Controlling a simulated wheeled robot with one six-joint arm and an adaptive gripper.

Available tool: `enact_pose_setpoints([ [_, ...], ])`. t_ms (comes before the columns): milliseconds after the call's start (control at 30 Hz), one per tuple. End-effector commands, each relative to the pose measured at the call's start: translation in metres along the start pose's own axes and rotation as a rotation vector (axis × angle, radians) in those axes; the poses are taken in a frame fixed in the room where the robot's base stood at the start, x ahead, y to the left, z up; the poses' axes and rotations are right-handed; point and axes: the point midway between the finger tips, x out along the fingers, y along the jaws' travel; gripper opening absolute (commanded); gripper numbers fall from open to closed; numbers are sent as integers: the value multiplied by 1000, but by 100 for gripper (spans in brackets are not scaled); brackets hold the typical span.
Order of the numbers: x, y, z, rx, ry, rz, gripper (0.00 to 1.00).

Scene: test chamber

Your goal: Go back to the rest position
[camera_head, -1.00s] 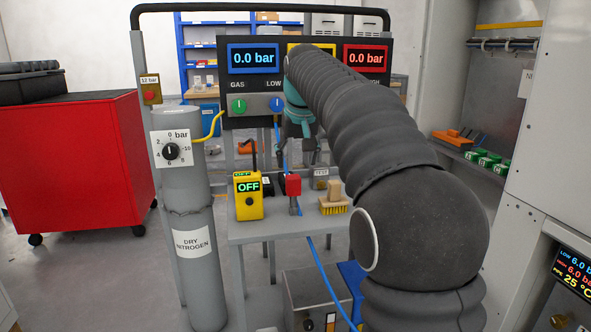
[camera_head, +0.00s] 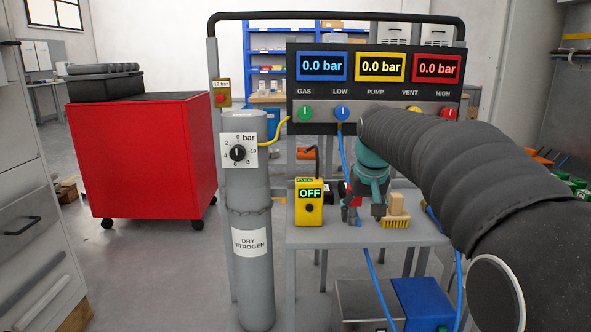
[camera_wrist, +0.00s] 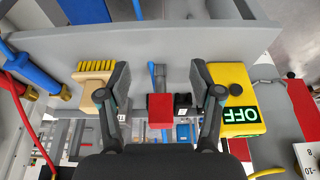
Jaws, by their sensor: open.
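My gripper (camera_head: 366,208) hangs in front of the gauge panel, over the small grey bench, at the end of my black sleeved arm. In the wrist view my gripper (camera_wrist: 160,93) has its two dark fingers spread wide apart, with nothing held between them. A red block-shaped part (camera_wrist: 161,110) shows in the gap between the fingers, apart from both. A yellow box reading OFF (camera_head: 309,202) stands left of the gripper, and it shows beside the right finger in the wrist view (camera_wrist: 237,85). A yellow-bristled wooden brush (camera_head: 396,212) stands just right of the gripper.
The gauge panel (camera_head: 380,80) stands behind my arm with all displays at 0.0 bar. A grey dry nitrogen cylinder (camera_head: 248,205) stands left of the bench (camera_head: 300,238). A red cabinet (camera_head: 145,155) is further left. Open floor lies between cabinet and cylinder.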

Motion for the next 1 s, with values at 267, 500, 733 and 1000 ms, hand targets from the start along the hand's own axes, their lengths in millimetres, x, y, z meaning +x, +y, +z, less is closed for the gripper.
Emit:
enact_pose_setpoints([
  [267,0,0,121,2,-3,-2,65],
  [500,2,0,222,4,15,-3,65],
  [733,3,-1,302,6,45,-4,65],
  [1000,-18,-1,323,7,132,-3,65],
])
